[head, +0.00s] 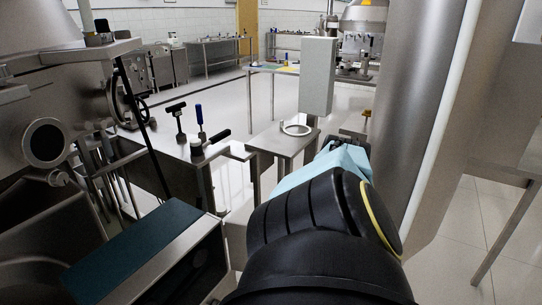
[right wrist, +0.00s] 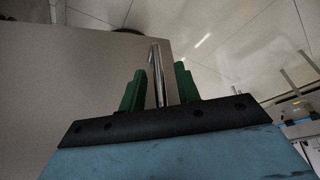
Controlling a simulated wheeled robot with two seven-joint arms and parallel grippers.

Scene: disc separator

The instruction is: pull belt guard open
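A large plain grey panel (right wrist: 60,80) fills the left of the right wrist view and may be the belt guard. A thin upright metal bar handle (right wrist: 158,75) stands by its right edge. My right gripper (right wrist: 164,85) has green fingers on either side of this bar, with a gap visible to the right finger, so it looks open around it. In the head view my right gripper (head: 354,137) is small and partly hidden behind my light-blue wrist, beside a steel column. I cannot clearly pick out the handle there. My left gripper is not in view.
A large steel column (head: 412,90) stands close right of my right arm. A light grey upright box (head: 318,75) is beyond it, near a small stand with a ring (head: 296,129). Steel machinery (head: 60,95) crowds the left. Open tiled floor (head: 350,98) lies behind.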

